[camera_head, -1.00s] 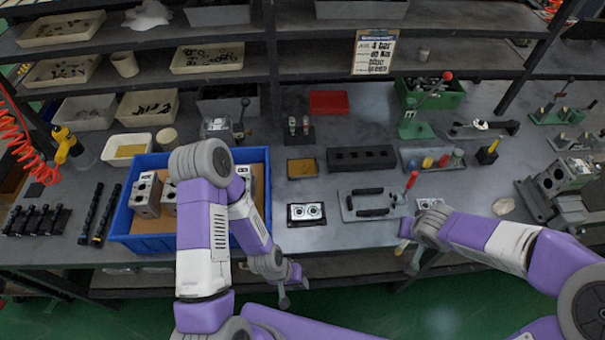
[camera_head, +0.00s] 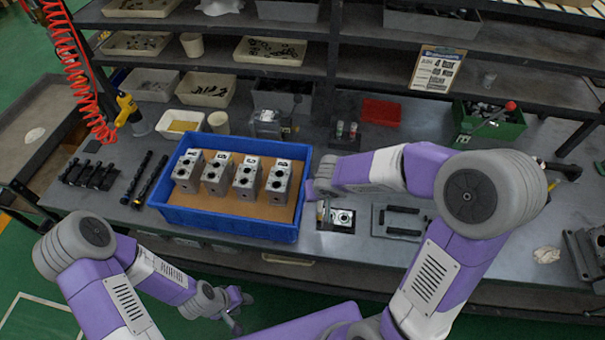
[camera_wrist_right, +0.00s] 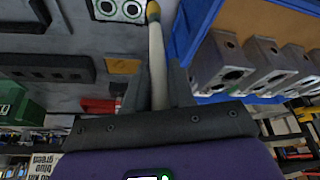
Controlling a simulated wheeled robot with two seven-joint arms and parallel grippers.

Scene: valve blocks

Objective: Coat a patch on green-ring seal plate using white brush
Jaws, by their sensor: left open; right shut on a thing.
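My right gripper (camera_wrist_right: 157,88) is shut on the white brush (camera_wrist_right: 157,60), whose yellowish tip end is beside the plate's edge. I cannot tell whether the bristles touch it. In the head view my right gripper (camera_head: 324,204) is at the plate's left side, partly hidden. My left gripper (camera_head: 233,321) is open and empty, low in front of the bench.
A blue tray (camera_head: 230,228) with several grey valve blocks (camera_head: 217,176) stands just left of the plate. A dark fixture with bars (camera_head: 402,221) lies to the right. A red tray (camera_head: 381,112) and a green bin (camera_head: 490,122) are behind. My right arm covers the bench's middle.

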